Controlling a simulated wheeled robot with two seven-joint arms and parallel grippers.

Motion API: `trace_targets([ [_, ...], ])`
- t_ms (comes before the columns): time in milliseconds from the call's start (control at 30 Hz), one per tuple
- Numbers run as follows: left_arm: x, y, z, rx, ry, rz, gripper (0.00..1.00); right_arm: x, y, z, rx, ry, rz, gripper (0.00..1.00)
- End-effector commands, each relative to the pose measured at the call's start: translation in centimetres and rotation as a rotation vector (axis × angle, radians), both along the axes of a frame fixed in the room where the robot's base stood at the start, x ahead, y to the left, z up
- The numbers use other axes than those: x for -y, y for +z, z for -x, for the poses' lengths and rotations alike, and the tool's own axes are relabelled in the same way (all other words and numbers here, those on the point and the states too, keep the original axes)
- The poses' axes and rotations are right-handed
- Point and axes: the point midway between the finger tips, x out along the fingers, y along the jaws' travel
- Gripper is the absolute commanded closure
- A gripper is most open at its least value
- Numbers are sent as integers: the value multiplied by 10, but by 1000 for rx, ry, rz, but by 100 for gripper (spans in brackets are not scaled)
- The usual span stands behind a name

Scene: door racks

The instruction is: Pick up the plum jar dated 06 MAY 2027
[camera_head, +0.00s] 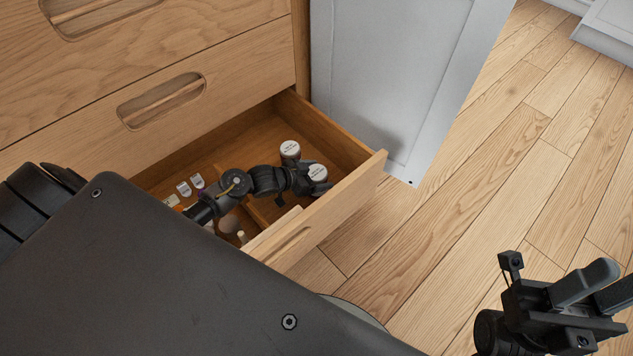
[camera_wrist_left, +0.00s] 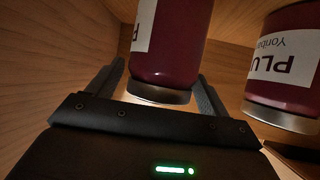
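Two plum jars with white lids stand in the open drawer. The far jar (camera_head: 290,149) is beside the near jar (camera_head: 317,172). My left gripper (camera_head: 308,184) reaches into the drawer at the near jar. In the left wrist view, a dark red jar (camera_wrist_left: 168,55) stands between my open fingers, with small gaps beside it. A second plum jar (camera_wrist_left: 290,65) with part of its label showing is to the right, outside the fingers. The lid dates are too small to read. My right gripper (camera_head: 600,285) is empty, fingers apart, above the floor.
The drawer (camera_head: 345,200) has wooden dividers. Small items with pale labels (camera_head: 190,186) lie in its left compartments, partly behind my arm. Closed drawers with slot handles (camera_head: 160,100) are above. A grey panel (camera_head: 400,80) stands behind; the wooden floor (camera_head: 480,170) at right is clear.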

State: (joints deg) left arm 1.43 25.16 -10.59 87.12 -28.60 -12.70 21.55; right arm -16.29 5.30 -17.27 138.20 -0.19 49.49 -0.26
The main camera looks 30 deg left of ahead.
Motion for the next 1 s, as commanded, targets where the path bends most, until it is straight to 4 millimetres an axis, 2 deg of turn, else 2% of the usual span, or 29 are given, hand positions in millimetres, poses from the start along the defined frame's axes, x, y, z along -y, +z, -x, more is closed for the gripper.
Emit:
trace_targets([
  [33,0,0,0,0,0,0,27,0,0,0,0,0,0,66],
  [300,0,0,0,0,0,0,63,0,0,0,0,1,0,66],
  [400,0,1,-1,3,1,1,73,0,0,0,0,1,0,66],
  [667,0,7,-1,4,0,1,73,0,3,0,1,1,0,66],
  [767,0,21,-1,5,0,1,73,1,9,2,-2,1,-3,66],
  [833,0,35,-1,7,-1,0,73,2,1,6,-51,1,-1,66],
  [1000,0,62,-1,4,-1,1,73,-17,2,-17,-242,45,80,66],
])
